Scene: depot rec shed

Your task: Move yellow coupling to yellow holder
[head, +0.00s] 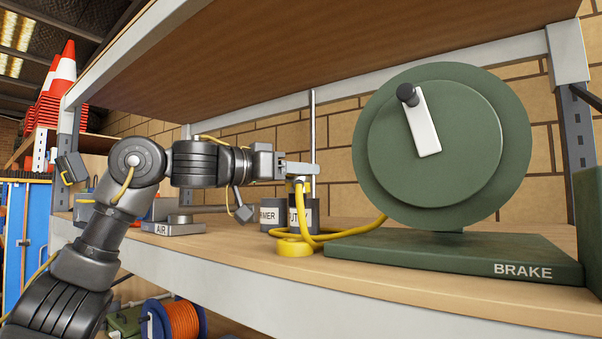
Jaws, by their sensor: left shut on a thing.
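My left gripper (299,169) reaches in from the left, level above the shelf. It is shut on the yellow coupling (302,187), a small yellow and pale piece that hangs upright below the jaws and is partly hidden by them. A yellow hose (352,233) runs from below the coupling, curving right behind the brake wheel. A round, low yellow piece (294,248), which looks like the yellow holder, stands on the shelf below the coupling; the hose passes over it. The coupling is apart from and above it. My right gripper is out of view.
A green brake wheel (455,190) on a green base (470,256) fills the right. Dark cans (271,216) and a thin upright rod (313,130) stand behind the coupling. A grey AIR block (172,229) is left. An upper shelf (300,60) hangs overhead.

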